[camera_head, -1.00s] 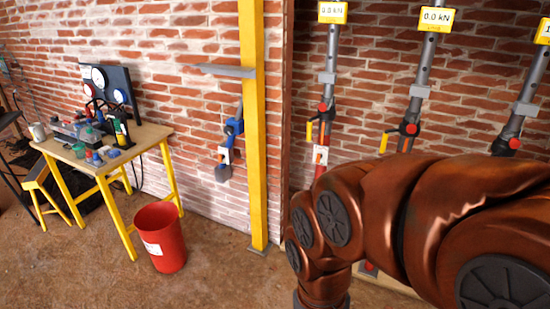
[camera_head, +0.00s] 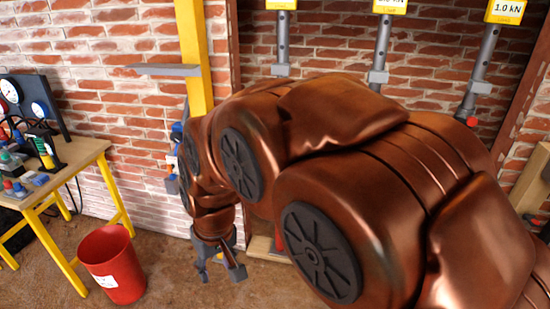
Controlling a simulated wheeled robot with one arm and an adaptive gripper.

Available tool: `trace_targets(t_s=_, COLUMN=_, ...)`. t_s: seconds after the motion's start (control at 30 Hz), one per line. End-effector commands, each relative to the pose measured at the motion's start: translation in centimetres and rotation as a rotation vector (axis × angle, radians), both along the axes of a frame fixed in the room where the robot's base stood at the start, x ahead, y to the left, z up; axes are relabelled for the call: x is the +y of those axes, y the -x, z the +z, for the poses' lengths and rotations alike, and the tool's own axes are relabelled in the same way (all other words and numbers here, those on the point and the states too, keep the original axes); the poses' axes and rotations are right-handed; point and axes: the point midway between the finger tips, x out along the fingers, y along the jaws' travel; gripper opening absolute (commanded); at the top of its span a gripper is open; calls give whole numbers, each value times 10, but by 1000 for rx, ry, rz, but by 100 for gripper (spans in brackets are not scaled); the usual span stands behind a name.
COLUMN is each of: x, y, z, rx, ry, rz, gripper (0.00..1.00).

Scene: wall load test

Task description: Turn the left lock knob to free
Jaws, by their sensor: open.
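Three grey struts stand against the brick wall: the left strut (camera_head: 282,48), the middle strut (camera_head: 382,45) and the right strut (camera_head: 484,75). My copper arm covers the lower part of the left and middle struts, so the left lock knob is hidden. A red knob (camera_head: 472,121) shows on the right strut, just above my arm. My gripper (camera_head: 220,266) hangs low below the arm, pointing down, open and empty, in front of the wall's foot.
A yellow post (camera_head: 193,55) with a grey shelf plate (camera_head: 163,70) stands left of the struts. A red bin (camera_head: 112,265) and a workbench (camera_head: 85,157) with gauges stand at left. Yellow displays (camera_head: 505,10) top the struts; the right one reads 1.0 kN.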

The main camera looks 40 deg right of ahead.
Motion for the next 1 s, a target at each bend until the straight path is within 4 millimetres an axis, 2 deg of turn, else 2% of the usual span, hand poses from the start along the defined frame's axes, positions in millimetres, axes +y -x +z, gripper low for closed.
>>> trace_targets(t_s=0.03, x=-8, y=-27, z=-9, rx=-41, ry=2, rz=-20, gripper=44)
trace_targets(t_s=0.2, x=-36, y=-112, z=-21, rx=-197, ry=16, rz=-84, gripper=44)
trace_targets(t_s=0.37, x=-74, y=-186, z=-31, rx=-343, ry=52, rz=-143, gripper=44)
trace_targets(t_s=0.5, x=-113, y=-246, z=-41, rx=-467, ry=92, rz=-195, gripper=44)
trace_targets(t_s=0.6, x=-144, y=-285, z=-47, rx=-555, ry=128, rz=-231, gripper=44)
trace_targets(t_s=0.8, x=-211, y=-350, z=-66, rx=-715, ry=213, rz=-306, gripper=44)
trace_targets(t_s=1.0, x=-283, y=-397, z=-88, rx=-865, ry=314, rz=-384, gripper=44)
